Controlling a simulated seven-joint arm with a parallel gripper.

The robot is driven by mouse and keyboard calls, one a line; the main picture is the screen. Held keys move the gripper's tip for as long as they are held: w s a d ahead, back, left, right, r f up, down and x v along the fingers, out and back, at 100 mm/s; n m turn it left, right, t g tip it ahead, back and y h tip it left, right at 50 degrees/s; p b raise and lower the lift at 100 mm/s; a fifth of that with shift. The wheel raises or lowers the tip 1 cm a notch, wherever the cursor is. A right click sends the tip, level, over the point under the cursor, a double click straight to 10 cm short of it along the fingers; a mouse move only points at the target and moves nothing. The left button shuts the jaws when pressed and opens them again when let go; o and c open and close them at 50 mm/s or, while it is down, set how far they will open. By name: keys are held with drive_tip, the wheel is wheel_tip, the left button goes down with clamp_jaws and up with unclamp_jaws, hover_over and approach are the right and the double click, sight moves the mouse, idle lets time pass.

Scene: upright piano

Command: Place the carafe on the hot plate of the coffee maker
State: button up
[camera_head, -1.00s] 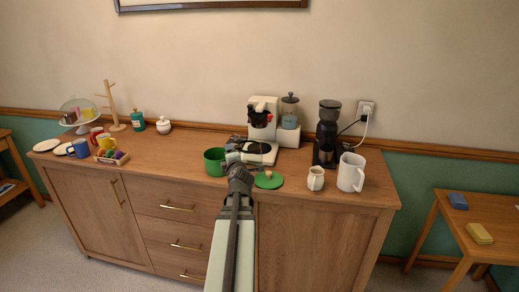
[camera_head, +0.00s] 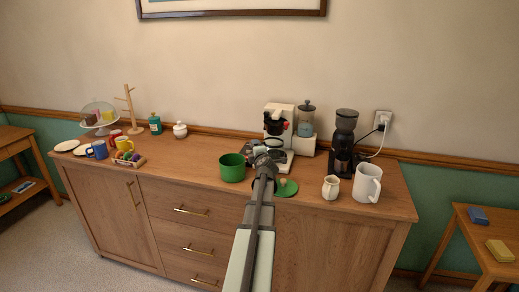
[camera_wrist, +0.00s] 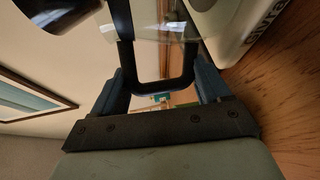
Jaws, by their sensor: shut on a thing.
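The white coffee maker (camera_head: 279,112) stands at the back of the wooden sideboard, with a white base at its foot. My gripper (camera_head: 264,157) is in front of it, over the base's near side. In the wrist view my gripper (camera_wrist: 160,92) is shut on the black handle (camera_wrist: 184,50) of the carafe. The carafe's clear glass body (camera_wrist: 150,22) shows beyond the handle, and the coffee maker's white lettered base (camera_wrist: 240,25) is close beside it. In the head view the carafe is small and partly hidden by my arm; whether it touches the hot plate I cannot tell.
A green pot (camera_head: 232,170) stands left of my gripper and a green lid (camera_head: 287,188) lies right of it. A small cream jug (camera_head: 330,187), white pitcher (camera_head: 367,184) and black grinder (camera_head: 343,145) stand further right.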

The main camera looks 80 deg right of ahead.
drive_tip(key=d, duration=0.5)
drive_tip(key=shift+d, duration=0.2)
drive_tip(key=shift+a+f, duration=0.3)
drive_tip(key=o, duration=1.3)
drive_tip(key=shift+o, duration=0.2)
drive_tip(key=v, duration=1.2)
